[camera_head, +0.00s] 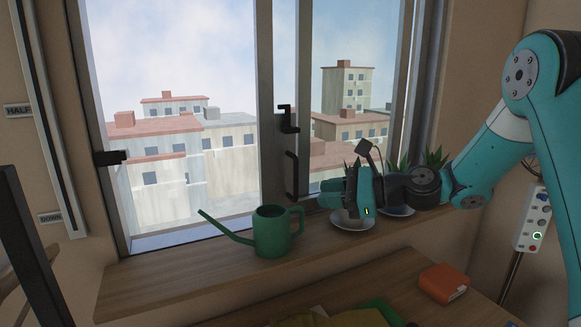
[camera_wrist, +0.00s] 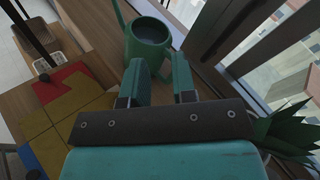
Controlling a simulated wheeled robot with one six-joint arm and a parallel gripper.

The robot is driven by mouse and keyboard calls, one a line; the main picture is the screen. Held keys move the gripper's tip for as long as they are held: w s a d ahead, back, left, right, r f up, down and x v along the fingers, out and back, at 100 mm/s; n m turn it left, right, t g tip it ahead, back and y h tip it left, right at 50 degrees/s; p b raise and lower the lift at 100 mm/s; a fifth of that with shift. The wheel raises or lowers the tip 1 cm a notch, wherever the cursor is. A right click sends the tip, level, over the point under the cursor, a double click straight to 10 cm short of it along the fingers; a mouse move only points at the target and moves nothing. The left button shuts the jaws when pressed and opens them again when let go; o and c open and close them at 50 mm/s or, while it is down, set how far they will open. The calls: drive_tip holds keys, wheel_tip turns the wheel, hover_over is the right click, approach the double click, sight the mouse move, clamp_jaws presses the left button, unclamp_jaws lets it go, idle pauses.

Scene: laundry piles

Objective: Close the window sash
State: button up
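The window sash (camera_head: 304,90) has a dark frame with a black pull handle (camera_head: 291,175) and a black latch (camera_head: 288,119) above it. It stands at the middle and right of the window. The left part of the window looks open onto the buildings, with a black catch (camera_head: 110,157) on the left jamb. My gripper (camera_head: 340,190) is right of the handle, over the sill and near the plants, apart from the handle. In the wrist view my gripper (camera_wrist: 160,84) has its two green fingers apart and nothing between them. Part of the window frame (camera_wrist: 245,35) shows at right there.
A green watering can (camera_head: 272,232) stands on the wooden sill (camera_head: 190,282), its spout to the left; it also shows beyond my fingers in the wrist view (camera_wrist: 148,42). Plants on saucers (camera_head: 352,222) stand under my gripper. An orange box (camera_head: 444,283) lies on the lower table.

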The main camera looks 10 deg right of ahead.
sight(290, 171)
drive_tip(key=w+d+m+t+p, duration=0.1)
drive_tip(key=w+d+m+t, duration=0.3)
drive_tip(key=d+m, duration=0.4)
drive_tip(key=shift+n, duration=0.3)
drive_tip(key=p+x, duration=0.2)
drive_tip(key=x, duration=0.3)
drive_tip(key=p+x, duration=0.2)
drive_tip(key=x, duration=0.4)
drive_tip(key=p+x, duration=0.2)
drive_tip(key=x, duration=0.4)
drive_tip(key=shift+a+f, duration=0.25)
drive_tip(key=shift+f, duration=0.15)
clamp_jaws()
